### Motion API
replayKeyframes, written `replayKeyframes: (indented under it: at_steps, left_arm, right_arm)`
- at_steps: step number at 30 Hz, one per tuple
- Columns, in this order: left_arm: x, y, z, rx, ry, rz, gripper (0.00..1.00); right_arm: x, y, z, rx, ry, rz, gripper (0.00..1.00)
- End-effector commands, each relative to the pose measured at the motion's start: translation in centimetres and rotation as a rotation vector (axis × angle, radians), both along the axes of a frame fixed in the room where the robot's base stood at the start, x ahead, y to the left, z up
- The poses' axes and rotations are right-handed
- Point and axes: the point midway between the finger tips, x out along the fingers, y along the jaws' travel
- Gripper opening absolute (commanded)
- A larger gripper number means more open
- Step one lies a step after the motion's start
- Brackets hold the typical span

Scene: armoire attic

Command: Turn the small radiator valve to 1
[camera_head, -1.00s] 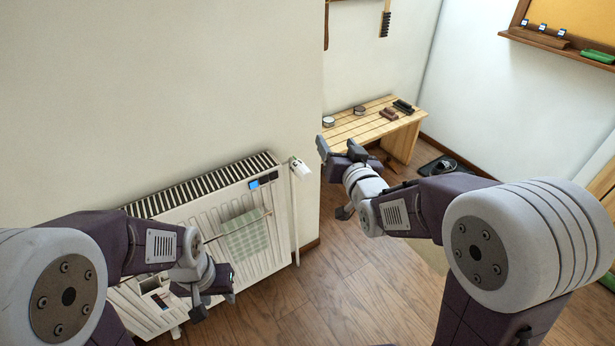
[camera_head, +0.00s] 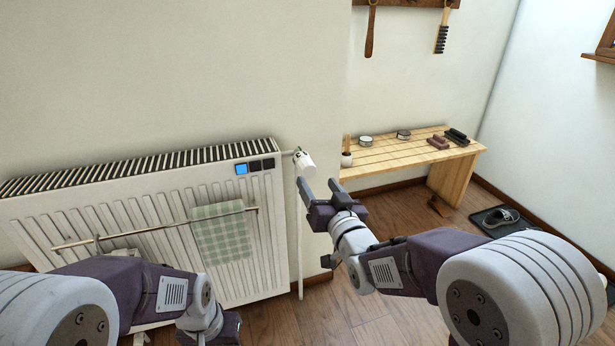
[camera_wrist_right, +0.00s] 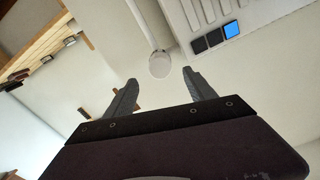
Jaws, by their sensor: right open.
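The small radiator valve (camera_head: 304,163) is a white knob at the upper right corner of the white radiator (camera_head: 130,222), with a pipe running down below it. Its number markings are too small to read. My right gripper (camera_head: 320,189) is open and empty, just below and to the right of the valve. In the right wrist view the valve (camera_wrist_right: 160,65) shows as a round white end beyond the gap between the two open fingers (camera_wrist_right: 158,88), apart from both. My left gripper (camera_head: 215,335) is low in front of the radiator; its fingers are not clearly visible.
A checked towel (camera_head: 221,233) hangs on a rail across the radiator front. A small blue-lit panel (camera_head: 241,169) sits near the valve. A wooden bench (camera_head: 405,155) with tins and brushes stands at the right. Brushes hang on the wall above it.

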Motion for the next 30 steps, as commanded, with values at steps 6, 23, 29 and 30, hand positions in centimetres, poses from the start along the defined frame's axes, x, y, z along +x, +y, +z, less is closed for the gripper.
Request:
replayKeyframes:
  at_steps: [6,23,29,30]
  left_arm:
    - [0.0,0.0,-1.3,0.0,0.0,0.0,0.4]
    - [0.0,0.0,-2.8,0.0,0.0,0.0,0.4]
    - [0.0,0.0,-2.8,0.0,0.0,0.0,0.4]
    - [0.0,0.0,-2.8,0.0,0.0,0.0,0.4]
  right_arm:
    - [3.1,1.0,-0.3,0.0,-0.001,0.0,0.64]
    - [8.6,2.8,0.1,0.0,0.0,0.0,0.64]
    - [8.6,2.8,0.1,0.0,0.0,0.0,0.33]
    - [8.6,2.8,0.1,0.0,0.0,0.0,0.22]
